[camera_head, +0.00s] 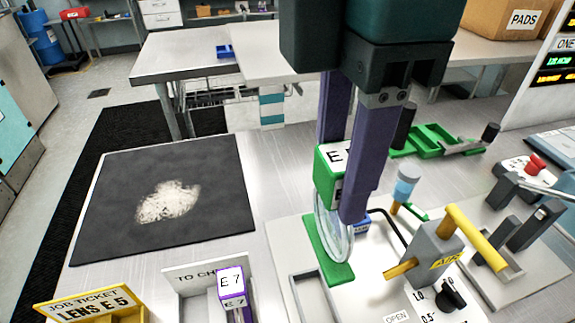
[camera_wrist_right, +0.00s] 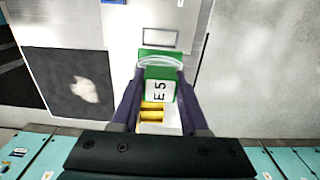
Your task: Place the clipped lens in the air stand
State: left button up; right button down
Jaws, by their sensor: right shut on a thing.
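My right gripper (camera_head: 338,183) comes down from the top in the head view, its purple fingers shut on a green clip (camera_head: 324,172) labelled E 5. A clear round lens (camera_head: 333,238) hangs below the clip, on edge. It overlaps a green pad (camera_head: 338,272) on the white stand base (camera_head: 372,290); I cannot tell whether it touches. A grey block with a yellow handle (camera_head: 468,238) stands to the right. In the right wrist view the clip (camera_wrist_right: 158,90) sits between the fingers, with the lens (camera_wrist_right: 160,62) at its far end. My left gripper is not in view.
A yellow job ticket (camera_head: 95,302) reads LENS E 5. A purple E 7 clip (camera_head: 231,285) stands left of the base. A dark mat (camera_head: 110,195) with a pale patch lies at left. Green trays (camera_head: 430,140) and a red-button box (camera_head: 530,168) are at right.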

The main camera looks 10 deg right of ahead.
aim_at(335, 207)
notch_tip(335, 207, down, 16)
jog(key=shift+f+b, duration=0.15)
jog(key=shift+b, duration=0.3)
jog(key=shift+c, duration=2.1)
grip_release()
jog(key=shift+d+f, duration=0.1)
jog(key=shift+f, duration=0.05)
notch_tip(335, 207, up, 12)
jog(key=shift+r+p, duration=0.15)
jog(key=shift+p, duration=0.35)
jog(key=s+a+f+m+t+y, duration=0.2)
jog(key=s+a+f+m+y, duration=0.25)
jog(key=m, duration=0.25)
jog(key=s+d+f+m+h, duration=0.1)
jog(key=s+d+m+h, duration=0.1)
jog(key=s+d+m, duration=0.2)
jog(key=s+d+f+m+t+h, duration=0.1)
jog(key=s+d+m+h, duration=0.1)
jog(key=d+m, duration=0.3)
jog(key=s+d, duration=0.1)
jog(key=d, duration=0.3)
jog(key=shift+s+d+f+t, duration=0.15)
jog(key=shift+s+d+t, duration=0.15)
jog(key=shift+s+d, duration=0.1)
